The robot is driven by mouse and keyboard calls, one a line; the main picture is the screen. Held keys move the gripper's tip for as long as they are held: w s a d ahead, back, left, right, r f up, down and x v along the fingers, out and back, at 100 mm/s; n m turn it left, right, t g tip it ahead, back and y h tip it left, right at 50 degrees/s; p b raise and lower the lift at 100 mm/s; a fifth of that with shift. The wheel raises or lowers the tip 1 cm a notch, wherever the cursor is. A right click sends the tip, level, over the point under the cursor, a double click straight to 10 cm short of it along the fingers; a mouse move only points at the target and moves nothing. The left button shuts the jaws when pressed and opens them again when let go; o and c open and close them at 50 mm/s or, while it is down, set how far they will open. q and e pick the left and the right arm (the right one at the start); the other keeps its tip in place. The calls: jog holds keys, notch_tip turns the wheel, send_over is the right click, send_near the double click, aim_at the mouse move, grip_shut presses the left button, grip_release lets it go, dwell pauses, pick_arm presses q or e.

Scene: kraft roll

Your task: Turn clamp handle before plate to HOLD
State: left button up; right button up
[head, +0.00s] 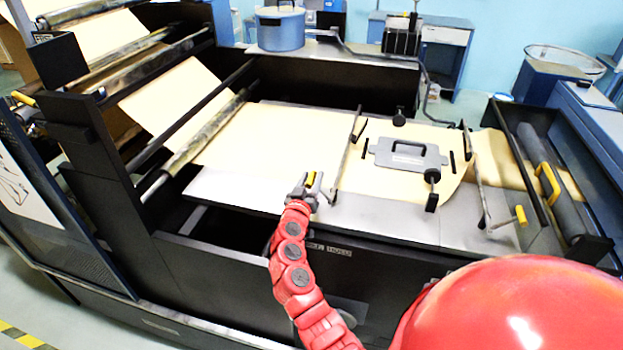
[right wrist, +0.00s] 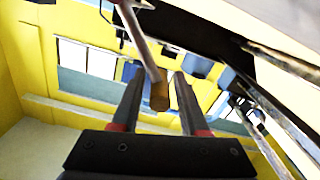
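The grey plate (head: 380,152) with a black handle lies on the brown kraft paper on the machine bed. A clamp bar (head: 346,160) crosses the paper just left of the plate. Its handle ends in a yellow grip (head: 311,179) at my right gripper (head: 308,183). In the right wrist view, the grip (right wrist: 159,94) hangs on a thin rod between the two fingers of the right gripper (right wrist: 158,78). The fingers are open, with gaps seen on both sides of the grip. Any HOLD marking is too small to read. My left gripper is not in view.
A second clamp handle with a yellow grip (head: 520,215) stands right of the plate. Black posts (head: 432,190) stand near the plate's edges. A dark roller (head: 555,180) lies at the right, and paper rollers (head: 190,140) at the left. A blue pot (head: 280,30) stands behind.

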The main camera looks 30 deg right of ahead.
grip_shut()
dwell(1.2)
